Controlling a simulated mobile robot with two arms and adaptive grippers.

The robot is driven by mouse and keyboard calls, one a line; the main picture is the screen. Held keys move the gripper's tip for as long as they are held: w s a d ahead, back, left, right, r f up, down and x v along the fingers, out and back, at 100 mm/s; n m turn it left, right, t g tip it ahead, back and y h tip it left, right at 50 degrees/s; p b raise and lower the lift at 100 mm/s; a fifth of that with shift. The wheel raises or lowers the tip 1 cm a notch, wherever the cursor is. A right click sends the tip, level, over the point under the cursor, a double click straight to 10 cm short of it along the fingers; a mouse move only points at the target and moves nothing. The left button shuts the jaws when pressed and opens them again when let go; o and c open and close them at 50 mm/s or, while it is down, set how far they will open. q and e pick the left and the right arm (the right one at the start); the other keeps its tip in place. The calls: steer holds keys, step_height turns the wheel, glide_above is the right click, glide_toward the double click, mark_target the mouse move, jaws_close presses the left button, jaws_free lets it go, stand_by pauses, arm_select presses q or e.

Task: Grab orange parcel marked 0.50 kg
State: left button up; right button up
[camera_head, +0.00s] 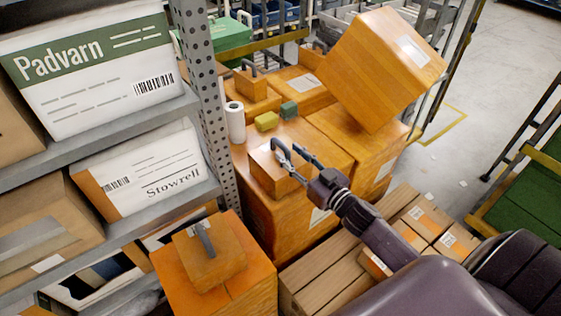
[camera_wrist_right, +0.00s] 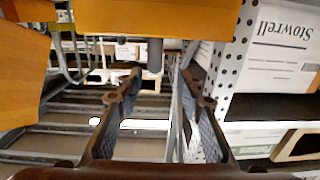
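Three small orange parcels with grey handles show in the head view: one at the front (camera_head: 210,262) on a larger orange box, one in the middle (camera_head: 267,178) on an orange carton, and one farther back (camera_head: 252,84). I cannot read a 0.50 kg mark on any of them. My right gripper (camera_head: 292,155) is at the middle parcel's top, its fingers apart. In the right wrist view the two fingers (camera_wrist_right: 158,95) stand open with a gap between them, and a grey upright piece, perhaps a handle, shows beyond. My left gripper is out of view.
A metal rack with a Padvarn box (camera_head: 90,65) and a Stowrell box (camera_head: 140,170) stands at the left. A large orange box (camera_head: 375,70) sits tilted at the back right. A white roll (camera_head: 235,122), a yellow block (camera_head: 267,121) and a green block (camera_head: 289,110) stand behind the middle parcel.

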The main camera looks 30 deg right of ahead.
mark_target(284, 147)
steer(key=w, duration=0.2)
steer(key=shift+w+f+p, duration=0.15)
steer(key=shift+w+p, duration=0.15)
steer(key=w, duration=0.3)
steer(key=shift+w+a+f+p, duration=0.15)
steer(key=shift+w+f+p, duration=0.15)
steer(key=shift+p, duration=0.1)
steer(key=shift+w, duration=0.1)
steer(key=c, duration=0.4)
jaws_close()
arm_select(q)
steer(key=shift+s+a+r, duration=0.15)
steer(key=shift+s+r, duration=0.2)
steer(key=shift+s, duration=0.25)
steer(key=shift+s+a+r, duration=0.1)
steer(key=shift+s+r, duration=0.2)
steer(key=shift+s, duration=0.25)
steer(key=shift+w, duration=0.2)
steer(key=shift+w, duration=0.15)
arm_select(e)
steer(key=shift+r, duration=0.15)
